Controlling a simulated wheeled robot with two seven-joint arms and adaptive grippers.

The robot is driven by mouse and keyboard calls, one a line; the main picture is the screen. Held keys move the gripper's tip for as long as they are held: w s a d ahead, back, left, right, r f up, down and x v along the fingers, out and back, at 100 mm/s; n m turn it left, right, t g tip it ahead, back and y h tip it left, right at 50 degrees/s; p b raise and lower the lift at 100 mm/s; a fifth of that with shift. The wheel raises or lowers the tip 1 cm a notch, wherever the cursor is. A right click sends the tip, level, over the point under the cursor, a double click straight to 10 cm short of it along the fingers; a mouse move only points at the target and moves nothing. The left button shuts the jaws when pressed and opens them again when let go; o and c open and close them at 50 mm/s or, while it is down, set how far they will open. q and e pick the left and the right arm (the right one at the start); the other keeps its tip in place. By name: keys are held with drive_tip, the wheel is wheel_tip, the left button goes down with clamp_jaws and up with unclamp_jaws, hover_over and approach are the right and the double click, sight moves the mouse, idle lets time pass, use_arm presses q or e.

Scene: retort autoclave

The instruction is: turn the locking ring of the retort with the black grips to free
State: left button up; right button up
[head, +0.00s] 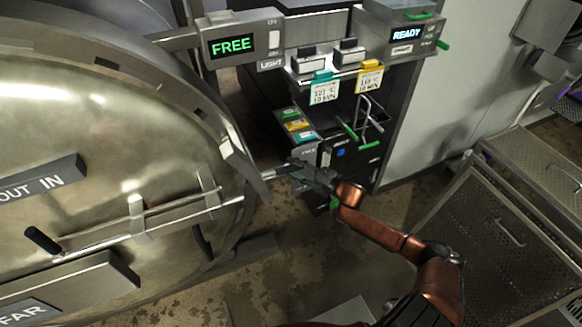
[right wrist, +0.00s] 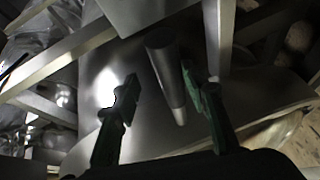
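The retort door (head: 100,130) is a large domed metal disc filling the left of the head view. The locking ring (head: 215,105) runs around its rim. One black grip (head: 45,240) sticks out at the lower left of the door. My right gripper (head: 290,172) is at the ring's right edge, beside a short metal bar. In the right wrist view, its two green fingers (right wrist: 162,98) are apart, with a dark cylindrical grip (right wrist: 165,65) between them. I see a gap on both sides; whether the grip lies at finger depth is unclear. My left gripper is out of view.
A display box (head: 243,43) reads FREE, and another (head: 405,36) reads READY. Teal and yellow tags (head: 325,87) hang below. A control panel with green handles stands behind my right gripper. A perforated metal cart (head: 500,235) is at the right. Floor shows between.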

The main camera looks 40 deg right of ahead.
drive_tip(key=v, duration=1)
drive_tip(key=shift+s+r, duration=0.15)
drive_tip(key=shift+s, duration=0.05)
drive_tip(key=shift+d, duration=0.15)
